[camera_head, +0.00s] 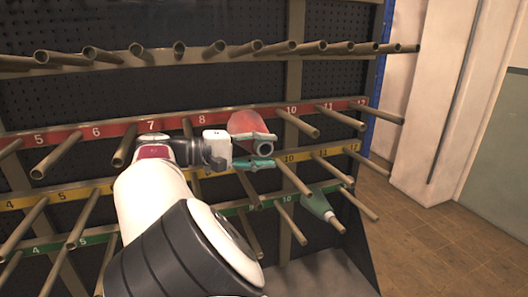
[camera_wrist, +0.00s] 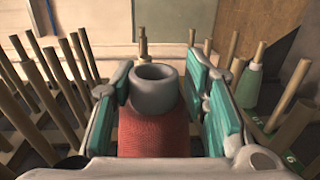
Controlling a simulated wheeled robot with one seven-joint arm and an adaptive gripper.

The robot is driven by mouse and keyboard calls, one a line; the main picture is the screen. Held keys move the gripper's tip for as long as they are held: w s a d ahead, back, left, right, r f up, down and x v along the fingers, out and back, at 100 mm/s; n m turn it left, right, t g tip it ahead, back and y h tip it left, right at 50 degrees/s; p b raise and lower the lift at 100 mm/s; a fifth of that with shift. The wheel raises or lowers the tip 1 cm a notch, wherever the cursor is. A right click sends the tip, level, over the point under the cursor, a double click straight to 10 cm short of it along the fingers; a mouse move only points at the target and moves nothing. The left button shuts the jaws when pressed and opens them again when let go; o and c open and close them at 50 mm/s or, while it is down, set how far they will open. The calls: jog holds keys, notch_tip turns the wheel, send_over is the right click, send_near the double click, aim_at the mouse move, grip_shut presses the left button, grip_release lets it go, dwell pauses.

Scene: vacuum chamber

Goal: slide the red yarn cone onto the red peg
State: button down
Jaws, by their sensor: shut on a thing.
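The red yarn cone (camera_head: 243,122) is at the red row of the rack, with its wide end toward the rack and its narrow grey tip facing out. My gripper (camera_head: 258,150) is shut around the cone near its tip. In the wrist view, the red cone (camera_wrist: 152,135) and its hollow grey tip lie between the green finger pads of my gripper (camera_wrist: 162,88). The tip's opening looks empty. The red strip (camera_head: 95,132) carries numbered pegs; the cone covers the stretch between labels 8 and 10. I cannot tell whether a peg is inside the cone's base.
A green cone (camera_head: 318,204) sits on a lower peg at the right, also in the wrist view (camera_wrist: 248,88). A red-row peg (camera_head: 298,122) sticks out just right of the cone. More pegs stand above, below and left. Open floor (camera_head: 425,230) lies at the right.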

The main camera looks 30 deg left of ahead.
jog(key=shift+w, duration=0.1)
jog(key=c, duration=0.8)
grip_release()
jog(key=shift+a, duration=0.1)
jog(key=shift+c, duration=0.2)
